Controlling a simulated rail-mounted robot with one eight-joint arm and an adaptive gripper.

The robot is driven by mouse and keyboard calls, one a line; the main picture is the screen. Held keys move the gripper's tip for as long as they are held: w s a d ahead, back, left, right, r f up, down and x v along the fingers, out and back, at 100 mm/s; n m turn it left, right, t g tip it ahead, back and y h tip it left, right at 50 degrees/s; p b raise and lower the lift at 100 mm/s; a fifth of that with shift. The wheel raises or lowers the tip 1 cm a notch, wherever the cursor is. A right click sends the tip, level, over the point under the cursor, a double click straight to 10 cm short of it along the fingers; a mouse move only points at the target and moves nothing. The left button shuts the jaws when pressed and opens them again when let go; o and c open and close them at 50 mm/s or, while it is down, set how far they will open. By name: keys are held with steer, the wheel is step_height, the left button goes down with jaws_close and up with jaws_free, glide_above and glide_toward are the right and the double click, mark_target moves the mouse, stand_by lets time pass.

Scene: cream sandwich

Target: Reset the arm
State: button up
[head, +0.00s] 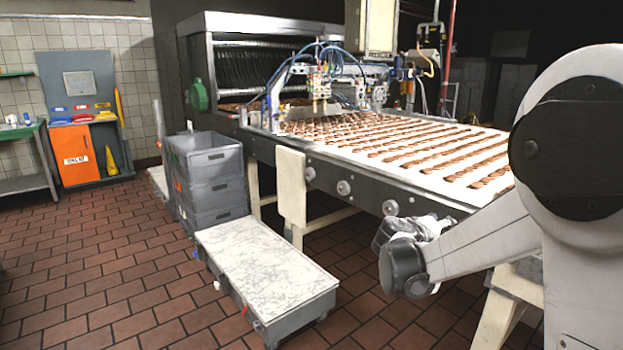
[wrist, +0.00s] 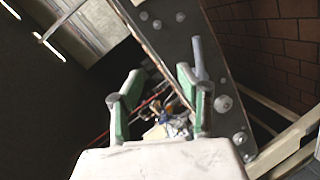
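My gripper (wrist: 159,80) shows in the wrist view with its two green-padded fingers spread apart. Nothing is held between them. In the head view my arm comes in from the right and reaches in front of the conveyor (head: 375,195); the fingers cannot be made out clearly there. The wrist view shows the conveyor's dark metal side (wrist: 185,40) with round bolts, close beyond the fingers.
Rows of brown cookies (head: 400,140) lie on the conveyor's white belt. A stack of grey crates (head: 212,160) stands left of it, behind a low grey box with a marbled top (head: 265,258). An orange cabinet (head: 85,155) is at the far left. The tiled floor (head: 100,260) at left is open.

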steer(key=s+a+r+m+g+y+p, duration=0.1)
steer(key=s+a+r+y+p, duration=0.15)
steer(key=s, duration=0.55)
steer(key=s+a+r+g+y+p, duration=0.1)
steer(key=s+a+r+y, duration=0.2)
steer(key=s, duration=0.6)
steer(key=s+a+y+p, duration=0.2)
steer(key=s+a, duration=0.3)
steer(key=s, duration=0.5)
steer(key=s+a+r+m+y+p, duration=0.1)
steer(key=s+a+y, duration=0.3)
steer(key=s, duration=0.6)
steer(key=shift+a+p, duration=0.35)
steer(key=shift+a, duration=0.1)
steer(key=shift+r, duration=0.1)
